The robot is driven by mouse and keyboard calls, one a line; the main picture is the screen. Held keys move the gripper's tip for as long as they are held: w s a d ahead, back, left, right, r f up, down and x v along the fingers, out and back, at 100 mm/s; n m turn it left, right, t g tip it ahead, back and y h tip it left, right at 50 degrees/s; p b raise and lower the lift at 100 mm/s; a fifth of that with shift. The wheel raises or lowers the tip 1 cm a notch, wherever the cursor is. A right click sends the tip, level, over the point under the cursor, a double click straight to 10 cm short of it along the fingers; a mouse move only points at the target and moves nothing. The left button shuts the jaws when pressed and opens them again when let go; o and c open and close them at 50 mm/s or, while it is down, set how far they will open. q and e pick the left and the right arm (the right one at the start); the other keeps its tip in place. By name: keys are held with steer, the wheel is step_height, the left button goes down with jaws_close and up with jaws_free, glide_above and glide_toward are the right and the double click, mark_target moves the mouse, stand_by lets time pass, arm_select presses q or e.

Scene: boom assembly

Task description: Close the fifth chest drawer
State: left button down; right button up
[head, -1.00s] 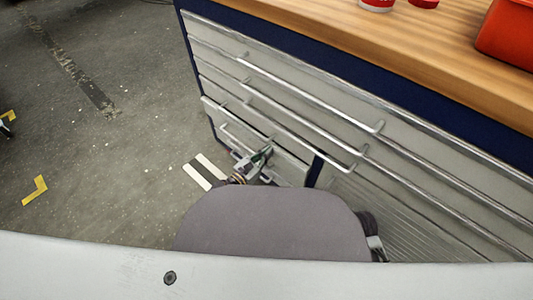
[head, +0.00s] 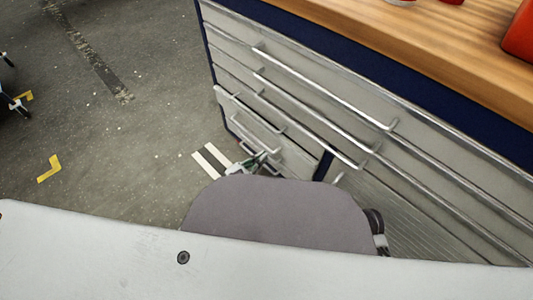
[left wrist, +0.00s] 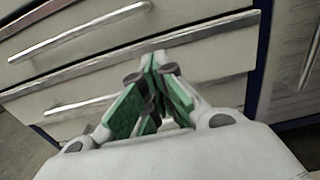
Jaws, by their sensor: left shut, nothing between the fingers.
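The chest (head: 300,50) has pale drawers with long bar handles and a dark blue frame. Its lower left drawers (head: 300,150) are beside my left gripper. I cannot tell for certain which is the fifth drawer or how far it stands out. My left gripper (head: 257,161) is low in front of this part, partly hidden by my own grey body. In the left wrist view, the left gripper (left wrist: 153,92) has green pads closed together and empty, in front of a drawer front (left wrist: 225,55). A bar handle (left wrist: 85,106) lies left of the fingers. My right gripper is not in view.
A wooden worktop (head: 430,35) covers the chest, with a red container (head: 520,38) near the right edge. A ribbed panel (head: 400,205) is at the lower right. The concrete floor (head: 120,140) to the left is mostly open, with yellow corner marks (head: 49,168).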

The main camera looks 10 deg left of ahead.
arm_select(q)
steer(key=shift+v, duration=1.9)
steer(key=c, duration=2.2)
jaws_free()
